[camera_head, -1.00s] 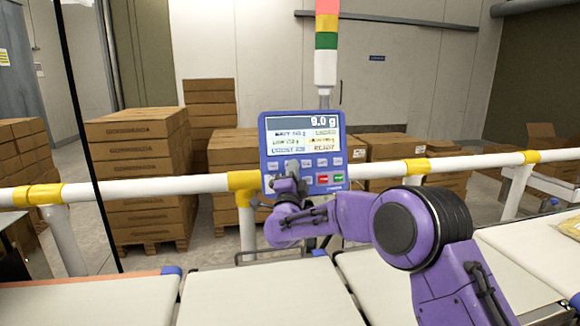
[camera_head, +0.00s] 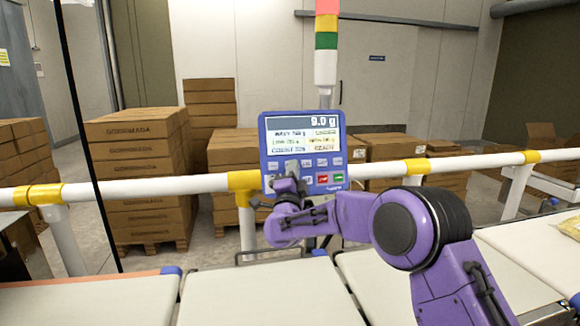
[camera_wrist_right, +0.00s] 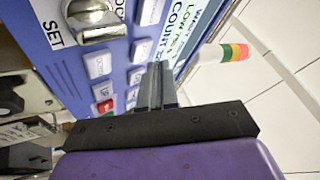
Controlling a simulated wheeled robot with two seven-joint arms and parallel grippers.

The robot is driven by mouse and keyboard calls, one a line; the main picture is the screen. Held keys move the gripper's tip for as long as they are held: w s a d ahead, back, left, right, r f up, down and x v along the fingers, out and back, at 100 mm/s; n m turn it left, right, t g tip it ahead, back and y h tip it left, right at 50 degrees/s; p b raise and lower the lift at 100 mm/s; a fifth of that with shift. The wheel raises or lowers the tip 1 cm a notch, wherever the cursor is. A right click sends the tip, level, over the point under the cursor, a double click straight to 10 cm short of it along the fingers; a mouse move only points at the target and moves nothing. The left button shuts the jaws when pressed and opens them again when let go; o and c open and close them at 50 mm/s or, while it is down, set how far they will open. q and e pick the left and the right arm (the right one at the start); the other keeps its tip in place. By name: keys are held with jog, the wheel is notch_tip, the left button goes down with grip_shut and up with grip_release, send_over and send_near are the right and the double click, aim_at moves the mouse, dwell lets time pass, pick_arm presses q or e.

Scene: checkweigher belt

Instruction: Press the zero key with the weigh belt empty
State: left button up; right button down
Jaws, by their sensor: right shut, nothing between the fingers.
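Below the screen are rows of white keys, with a green key (camera_head: 339,178) and a red key. My right gripper (camera_head: 291,166) is shut and empty in front of the left part of the keys and hides some of them. In the right wrist view its closed fingers (camera_wrist_right: 157,84) point at the panel near the white keys (camera_wrist_right: 141,50); contact cannot be told. The belt section (camera_head: 262,297) below the panel is bare. My left gripper is out of view.
A white rail with yellow joints (camera_head: 150,185) runs behind the belts. A red, yellow and green light tower (camera_head: 326,40) stands behind the panel. Stacked cartons (camera_head: 135,175) stand beyond the rail. A yellowish bag (camera_head: 569,226) lies on the belt at far right. A key switch (camera_wrist_right: 92,18) sticks out of the panel.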

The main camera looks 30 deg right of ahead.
jog(key=shift+w+d+f, duration=0.15)
jog(key=shift+w, duration=0.25)
jog(key=shift+w, duration=0.3)
dwell(0.6)
jog(key=shift+s, duration=0.1)
jog(key=shift+s+b, duration=0.4)
jog(key=shift+s, duration=0.25)
jog(key=shift+s+a+r, duration=0.25)
jog(key=shift+s+r, duration=0.05)
jog(key=shift+s, duration=0.5)
jog(key=shift+s+a+r, duration=0.2)
jog(key=shift+s+r, duration=0.05)
jog(key=shift+s, duration=0.5)
jog(key=shift+s+a+r, duration=0.25)
jog(key=shift+s+r, duration=0.05)
jog(key=shift+s, duration=0.5)
